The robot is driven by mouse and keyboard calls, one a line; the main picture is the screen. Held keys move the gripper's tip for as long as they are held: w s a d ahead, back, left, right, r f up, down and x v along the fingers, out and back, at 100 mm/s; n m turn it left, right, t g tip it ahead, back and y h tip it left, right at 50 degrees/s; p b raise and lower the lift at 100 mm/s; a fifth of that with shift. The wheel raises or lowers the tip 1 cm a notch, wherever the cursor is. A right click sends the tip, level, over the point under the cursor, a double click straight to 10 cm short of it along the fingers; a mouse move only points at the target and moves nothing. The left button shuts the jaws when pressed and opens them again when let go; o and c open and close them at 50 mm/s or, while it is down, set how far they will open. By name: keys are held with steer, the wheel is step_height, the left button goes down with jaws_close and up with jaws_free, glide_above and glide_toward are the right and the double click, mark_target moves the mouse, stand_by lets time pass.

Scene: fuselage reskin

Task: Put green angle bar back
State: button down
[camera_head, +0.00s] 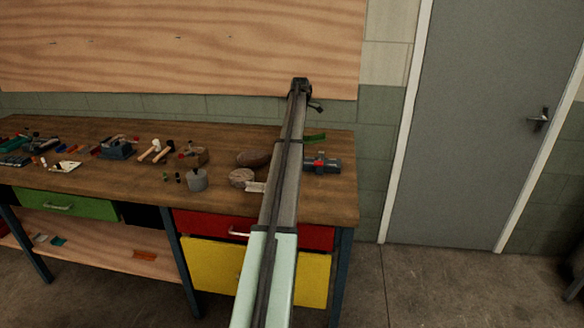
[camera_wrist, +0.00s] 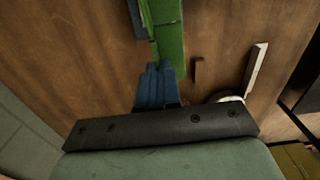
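The green angle bar (camera_head: 314,138) shows just right of my arm, over the right end of the workbench. In the wrist view the bar (camera_wrist: 168,38) runs from my gripper (camera_wrist: 158,68) to the top edge. The blue fingers are close together at its near end, and it seems clasped there and raised above the wood. The exact contact is hard to see. In the head view my arm hides the fingers.
A dark blue-grey tool with a red spot (camera_head: 322,165) lies by the bar. A round brown brush (camera_head: 242,178), a grey pot (camera_head: 197,180) and mallets (camera_head: 155,150) lie left on the workbench (camera_head: 100,185). A wooden board (camera_head: 180,45) is behind.

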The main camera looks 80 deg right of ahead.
steer(key=w+a+f+m, duration=0.2)
steer(key=w+a+m, duration=0.2)
steer(key=m, duration=0.5)
steer(key=shift+m, duration=0.3)
steer(key=shift+f, duration=5)
steer(key=c, duration=1.8)
jaws_free()
steer(key=shift+f, duration=0.15)
steer(key=o, duration=0.5)
steer(key=shift+c, duration=0.2)
